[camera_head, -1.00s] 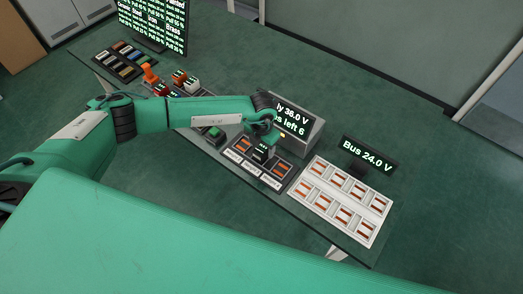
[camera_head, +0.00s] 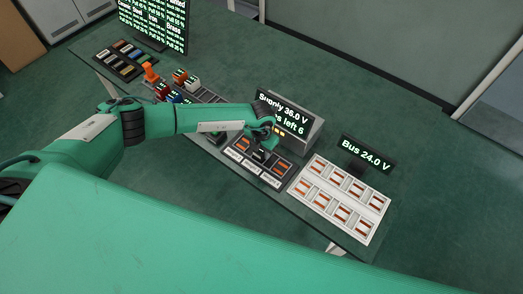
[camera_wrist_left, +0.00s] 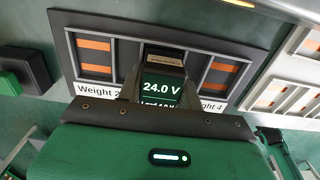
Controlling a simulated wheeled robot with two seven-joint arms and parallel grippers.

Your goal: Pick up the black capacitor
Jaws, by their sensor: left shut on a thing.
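The black capacitor (camera_wrist_left: 163,84), a dark block with a face reading 24.0 V, is between the fingers of my left gripper (camera_wrist_left: 163,98) in the left wrist view. The gripper is shut on it. In the head view the capacitor (camera_head: 260,156) shows just below my left gripper (camera_head: 262,147), at the middle of a dark three-slot tray (camera_head: 238,155). Orange-striped slots show on both sides of it. The middle slot is hidden, and I cannot tell whether the block rests in it or hangs just above. My right gripper is not in view.
A grey box with a Supply 36.0 V screen (camera_head: 284,112) stands right behind the gripper. A white panel of several striped slots (camera_head: 315,204) lies to the right, with a Bus 24.0 V sign (camera_head: 368,155). Coloured blocks (camera_head: 180,76) stand at the left, near a monitor (camera_head: 153,22).

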